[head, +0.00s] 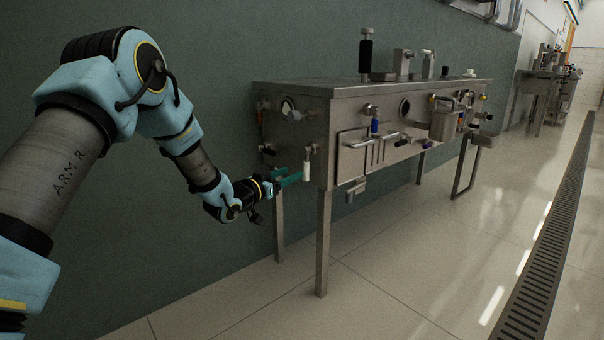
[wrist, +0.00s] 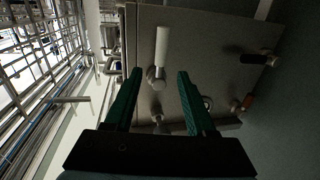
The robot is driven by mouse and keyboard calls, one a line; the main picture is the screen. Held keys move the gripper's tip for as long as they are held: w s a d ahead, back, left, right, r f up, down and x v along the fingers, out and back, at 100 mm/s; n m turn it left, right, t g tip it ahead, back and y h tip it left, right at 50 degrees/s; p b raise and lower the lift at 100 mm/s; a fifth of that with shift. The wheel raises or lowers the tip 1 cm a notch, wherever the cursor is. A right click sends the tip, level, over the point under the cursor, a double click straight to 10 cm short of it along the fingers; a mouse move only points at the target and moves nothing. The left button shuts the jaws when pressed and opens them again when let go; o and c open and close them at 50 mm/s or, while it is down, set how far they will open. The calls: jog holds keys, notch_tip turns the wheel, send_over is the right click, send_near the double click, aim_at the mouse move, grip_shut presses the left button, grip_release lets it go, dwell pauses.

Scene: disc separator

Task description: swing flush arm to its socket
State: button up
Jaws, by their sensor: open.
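A lever with a white grip (head: 306,171) is on the near end face of the steel machine (head: 297,103). It looks like the flush arm, though no label shows. In the wrist view its white grip (wrist: 162,47) runs out from a round metal hub, ahead of my fingers. My gripper (head: 299,177) has green fingers, close to this lever in the head view. In the wrist view my gripper (wrist: 159,74) is open and empty, its fingers spread to either side of the lever's line. I cannot tell which part is the socket.
A black-handled lever (wrist: 253,58) sits on the same end face, to the right in the wrist view. The machine's front carries handles, valves and a metal pot (head: 443,122). A floor drain grate (head: 545,255) runs along the right. The floor before the machine is clear.

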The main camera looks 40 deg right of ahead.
aim_at(305, 166)
jog(key=d, duration=0.2)
jog(key=d+b, duration=0.1)
jog(key=d, duration=0.1)
jog(key=w+d, duration=0.1)
jog(key=d, duration=0.2)
jog(key=shift+c, duration=0.4)
grip_shut()
jog(key=shift+a, duration=0.1)
dwell(0.8)
